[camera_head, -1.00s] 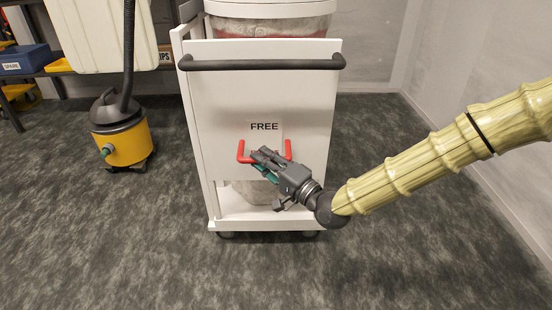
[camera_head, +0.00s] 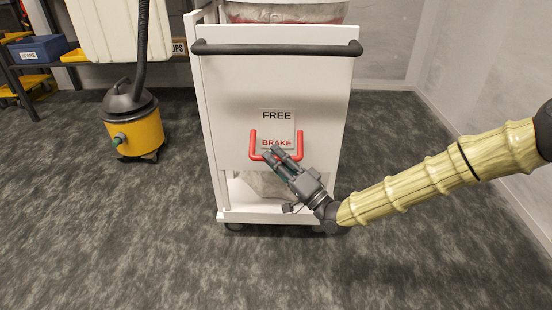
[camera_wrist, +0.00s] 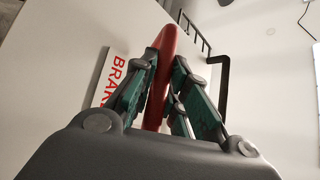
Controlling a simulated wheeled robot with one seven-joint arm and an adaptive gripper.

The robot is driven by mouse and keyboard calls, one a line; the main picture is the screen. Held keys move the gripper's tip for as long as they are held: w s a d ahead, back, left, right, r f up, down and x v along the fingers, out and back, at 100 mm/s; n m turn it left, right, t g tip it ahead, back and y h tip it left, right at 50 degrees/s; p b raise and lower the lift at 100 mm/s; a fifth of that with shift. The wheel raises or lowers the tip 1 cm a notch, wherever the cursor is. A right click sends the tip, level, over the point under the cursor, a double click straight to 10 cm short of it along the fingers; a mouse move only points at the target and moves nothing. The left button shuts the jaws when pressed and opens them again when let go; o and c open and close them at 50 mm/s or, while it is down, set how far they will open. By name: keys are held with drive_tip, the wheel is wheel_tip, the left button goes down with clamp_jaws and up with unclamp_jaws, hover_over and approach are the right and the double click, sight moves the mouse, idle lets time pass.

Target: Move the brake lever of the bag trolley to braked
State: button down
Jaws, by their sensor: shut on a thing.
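The bag trolley (camera_head: 228,100) is a white cart with a dark push handle across its top. Its brake lever (camera_head: 252,143) is a red U-shaped bar on the front panel. The lever's crossbar is low, beside the BRAKE label (camera_head: 277,143), with the FREE label (camera_head: 277,115) above. My gripper (camera_head: 283,154) reaches in from the lower right and is shut on the crossbar. In the wrist view the red lever (camera_wrist: 168,45) runs between the green-padded fingers (camera_wrist: 160,88). The fingers hide part of the crossbar.
A yellow and black vacuum cleaner (camera_head: 134,133) stands on the carpet to the left, its hose rising. Shelving with a blue bin (camera_head: 38,49) is at the back left. A grey wall (camera_head: 480,90) bounds the right side. The carpet in front is clear.

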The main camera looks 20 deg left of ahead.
drive_tip(key=shift+f, duration=0.1)
drive_tip(key=c, duration=1.4)
unclamp_jaws()
drive_tip(key=v, duration=1.2)
